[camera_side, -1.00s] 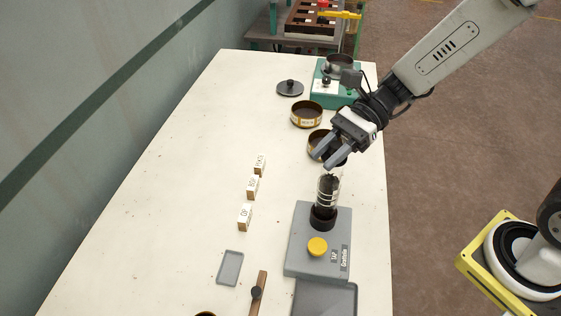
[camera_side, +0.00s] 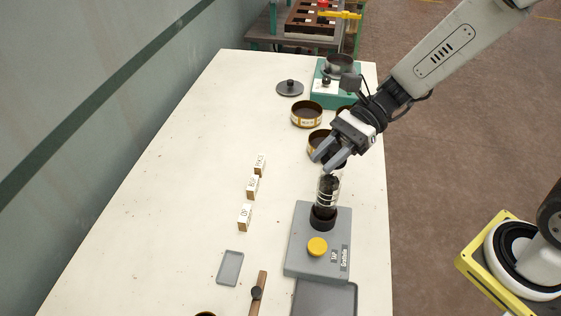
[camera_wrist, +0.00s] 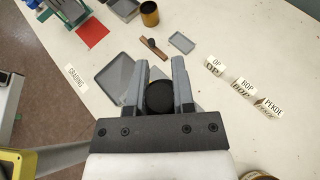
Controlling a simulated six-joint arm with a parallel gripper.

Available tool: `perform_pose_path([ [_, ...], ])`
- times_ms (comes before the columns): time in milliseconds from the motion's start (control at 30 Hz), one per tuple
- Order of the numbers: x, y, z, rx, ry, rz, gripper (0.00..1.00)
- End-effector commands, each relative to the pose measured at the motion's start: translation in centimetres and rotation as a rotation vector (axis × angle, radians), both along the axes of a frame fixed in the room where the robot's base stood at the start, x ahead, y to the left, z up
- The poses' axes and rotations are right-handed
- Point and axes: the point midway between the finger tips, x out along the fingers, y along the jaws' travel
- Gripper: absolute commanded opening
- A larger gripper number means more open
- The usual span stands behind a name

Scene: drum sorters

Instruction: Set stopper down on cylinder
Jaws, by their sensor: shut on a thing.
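My gripper (camera_side: 322,163) is above the clear cylinder (camera_side: 329,197), its fingertips close to the cylinder's top. The cylinder stands upright in a black collar on a grey base (camera_side: 300,258) with a yellow button, and has dark material inside. In the wrist view my gripper (camera_wrist: 160,92) is shut on a round black stopper (camera_wrist: 159,97), seen between the two fingers. The stopper is hard to make out in the side view, so I cannot tell whether it touches the cylinder's rim. In the wrist view the cylinder is hidden.
Small label blocks (camera_side: 252,187) stand left of the base. A small grey tray (camera_side: 230,267), a brown strip with a black knob (camera_side: 258,298) and a larger grey tray (camera_side: 325,300) lie in front. Round sieves (camera_side: 307,114) and a green machine (camera_side: 322,96) stand behind.

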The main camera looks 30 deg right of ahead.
Motion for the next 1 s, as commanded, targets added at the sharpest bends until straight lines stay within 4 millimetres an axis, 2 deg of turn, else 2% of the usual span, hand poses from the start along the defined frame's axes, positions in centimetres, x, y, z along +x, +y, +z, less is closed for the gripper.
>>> perform_pose_path([
  [700,0.0,0.0,-1.3,0.0,0.001,0.001,0.0],
  [733,0.0,0.0,-1.3,0.0,0.001,0.0,0.37],
  [833,0.0,0.0,-1.3,0.0,0.001,0.0,0.69],
  [867,0.0,0.0,-1.3,0.0,0.001,0.0,0.72],
  [1000,0.0,0.0,-1.2,0.0,0.001,0.0,0.72],
])
